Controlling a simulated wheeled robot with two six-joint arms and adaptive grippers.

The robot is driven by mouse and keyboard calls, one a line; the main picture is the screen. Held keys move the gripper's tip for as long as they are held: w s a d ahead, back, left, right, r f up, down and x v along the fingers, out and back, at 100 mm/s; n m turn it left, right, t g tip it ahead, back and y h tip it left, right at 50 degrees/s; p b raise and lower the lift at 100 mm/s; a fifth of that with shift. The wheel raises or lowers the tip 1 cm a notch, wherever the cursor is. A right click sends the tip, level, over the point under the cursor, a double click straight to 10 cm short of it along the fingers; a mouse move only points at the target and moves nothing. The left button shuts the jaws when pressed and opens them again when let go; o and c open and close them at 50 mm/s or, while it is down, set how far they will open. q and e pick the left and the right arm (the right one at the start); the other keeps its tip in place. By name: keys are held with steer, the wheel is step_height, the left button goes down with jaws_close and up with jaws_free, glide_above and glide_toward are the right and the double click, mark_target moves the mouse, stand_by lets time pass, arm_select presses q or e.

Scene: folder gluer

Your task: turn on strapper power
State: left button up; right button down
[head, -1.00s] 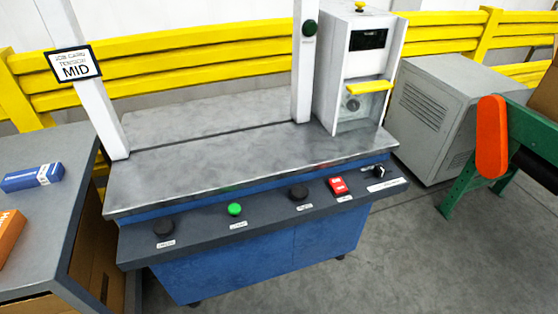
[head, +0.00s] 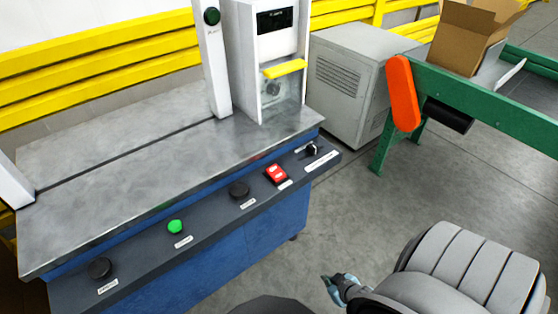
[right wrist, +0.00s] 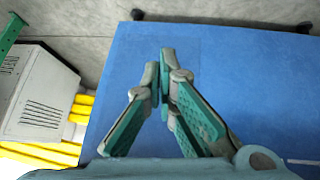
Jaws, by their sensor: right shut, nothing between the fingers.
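The strapper has a grey steel top (head: 130,165) on a blue body and a sloping dark front panel (head: 212,210). The panel carries a red rocker switch (head: 276,173), a black rotary switch (head: 311,150) at its right end, a green button (head: 175,227) and two black knobs, one in the middle (head: 238,189) and one at the left (head: 100,268). My right gripper (head: 334,286) is shut and empty, low in front of the machine and apart from the panel. In the right wrist view its closed fingertips (right wrist: 166,58) show against the blue body (right wrist: 240,85). My left gripper is out of view.
A grey vented cabinet (head: 350,85) stands behind the strapper's right end. A green conveyor frame (head: 490,85) with an orange end guard (head: 402,92) and an open carton (head: 468,35) is at right. The floor (head: 400,195) between is clear.

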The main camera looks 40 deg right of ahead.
steer(key=w+d+r+t, duration=0.3)
steer(key=w+r, duration=0.3)
steer(key=r, duration=0.2)
steer(key=w+d+r+t, duration=0.2)
steer(key=w+r+t, duration=0.1)
steer(key=w+r, duration=0.4)
steer(key=w+r+t+y, duration=0.1)
steer(key=w+r+t, duration=0.1)
steer(key=r, duration=0.6)
steer(key=w+a+r+t, duration=0.1)
steer(key=w+r, duration=0.3)
steer(key=r, duration=0.4)
steer(key=shift+w+r+n+t+y, duration=0.3)
steer(key=shift+t+y, duration=0.1)
steer(key=shift+t, duration=0.2)
steer(key=shift+f, duration=0.1)
steer(key=shift+w, duration=0.1)
